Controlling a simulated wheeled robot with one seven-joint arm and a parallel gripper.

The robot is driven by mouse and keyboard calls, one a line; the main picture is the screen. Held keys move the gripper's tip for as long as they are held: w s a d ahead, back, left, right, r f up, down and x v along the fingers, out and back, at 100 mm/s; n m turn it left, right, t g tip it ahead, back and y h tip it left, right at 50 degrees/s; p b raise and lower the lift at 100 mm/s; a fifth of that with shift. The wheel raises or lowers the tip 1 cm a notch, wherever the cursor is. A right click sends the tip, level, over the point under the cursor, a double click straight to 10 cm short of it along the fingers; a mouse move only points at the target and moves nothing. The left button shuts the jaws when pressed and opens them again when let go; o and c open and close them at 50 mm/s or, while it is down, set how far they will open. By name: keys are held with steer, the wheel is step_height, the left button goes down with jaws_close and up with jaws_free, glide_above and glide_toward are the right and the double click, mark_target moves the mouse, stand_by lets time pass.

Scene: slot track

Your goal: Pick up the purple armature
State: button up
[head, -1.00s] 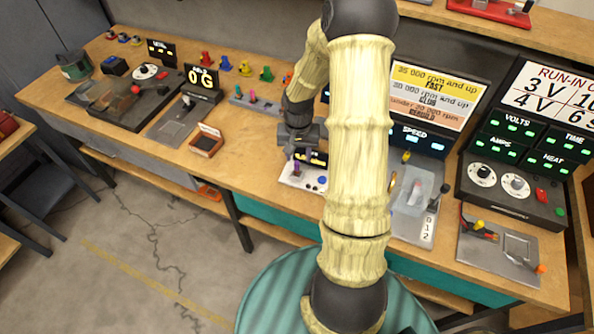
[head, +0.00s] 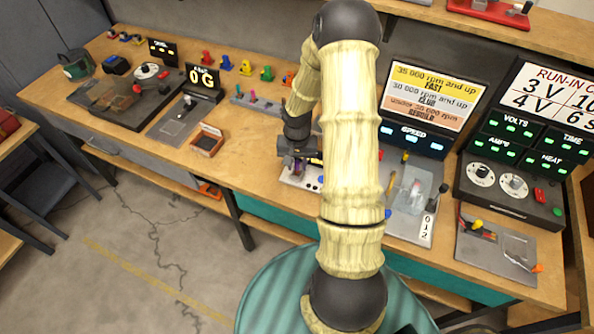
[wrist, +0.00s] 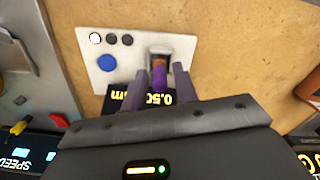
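The purple armature (wrist: 158,77), with an orange-brown part, stands at a dark slot in a white panel (wrist: 100,62) in the wrist view. My gripper (wrist: 160,80) has one finger on each side of it. The fingers are apart, with a gap showing beside the armature, so I do not see a firm hold. In the head view my gripper (head: 298,165) is low over the white panel, and a bit of purple armature (head: 296,168) shows there. My arm hides part of the panel in that view.
A brown tray (head: 207,139) stands to the left on the bench. A speed station with a clear cover (head: 412,186) is to the right.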

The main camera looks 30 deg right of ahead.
mark_target(297, 161)
jaws_close()
steer(key=shift+w+r, duration=0.2)
steer(key=shift+r, duration=0.25)
step_height(297, 161, up, 9)
steer(key=shift+s+f+b, duration=0.1)
steer(key=shift+b, duration=0.4)
steer(key=shift+s+r, duration=0.1)
steer(key=shift+r, duration=0.1)
